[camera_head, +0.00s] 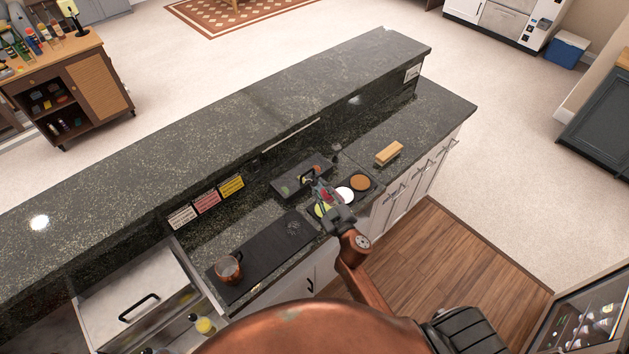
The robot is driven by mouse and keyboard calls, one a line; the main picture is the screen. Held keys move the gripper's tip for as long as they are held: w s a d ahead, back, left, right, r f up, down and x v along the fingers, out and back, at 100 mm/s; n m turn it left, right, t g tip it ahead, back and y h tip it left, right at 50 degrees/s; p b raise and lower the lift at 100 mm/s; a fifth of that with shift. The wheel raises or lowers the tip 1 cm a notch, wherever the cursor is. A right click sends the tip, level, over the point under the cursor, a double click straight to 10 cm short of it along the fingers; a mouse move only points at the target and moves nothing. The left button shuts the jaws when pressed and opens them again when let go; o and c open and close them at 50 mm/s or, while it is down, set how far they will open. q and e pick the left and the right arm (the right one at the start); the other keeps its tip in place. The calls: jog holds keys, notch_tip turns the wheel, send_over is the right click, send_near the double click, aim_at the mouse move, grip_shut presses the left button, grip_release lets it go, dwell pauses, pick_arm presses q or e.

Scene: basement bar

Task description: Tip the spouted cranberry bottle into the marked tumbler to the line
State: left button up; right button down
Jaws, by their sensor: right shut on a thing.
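My right gripper (322,190) reaches over the lower bar counter. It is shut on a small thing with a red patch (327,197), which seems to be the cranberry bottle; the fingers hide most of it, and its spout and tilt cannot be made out. A small clear glass shape (293,228), perhaps the marked tumbler, stands on the black bar mat (262,256), left of and nearer than the gripper. No line on it can be read from here. My left gripper is not in view.
A copper mug (228,268) stands on the mat's left end. A tray with round coloured wells (360,182) lies beside the gripper, with a dark caddy (288,184) behind. A wooden block (389,153) is to the right. The raised bar top (250,110) runs behind.

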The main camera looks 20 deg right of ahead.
jog(key=f+n+b, duration=0.2)
jog(key=b, duration=0.1)
jog(key=shift+a+f+n, duration=0.1)
jog(key=shift+a+n, duration=0.2)
jog(key=shift+n, duration=0.1)
pick_arm(q)
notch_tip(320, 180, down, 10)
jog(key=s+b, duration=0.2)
jog(key=b, duration=0.4)
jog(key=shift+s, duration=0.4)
pick_arm(e)
jog(key=shift+d+f+n, duration=0.2)
jog(key=shift+f+n, duration=2.45)
jog(key=shift+n, duration=0.15)
pick_arm(q)
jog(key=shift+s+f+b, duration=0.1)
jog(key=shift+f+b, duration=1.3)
jog(key=shift+b, duration=0.25)
pick_arm(e)
jog(key=shift+w+d+f+n+t, duration=0.15)
jog(key=shift+f+n+t, duration=0.15)
jog(key=shift+f+n, duration=0.7)
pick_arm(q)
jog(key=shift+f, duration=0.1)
pick_arm(e)
jog(key=shift+f, duration=0.2)
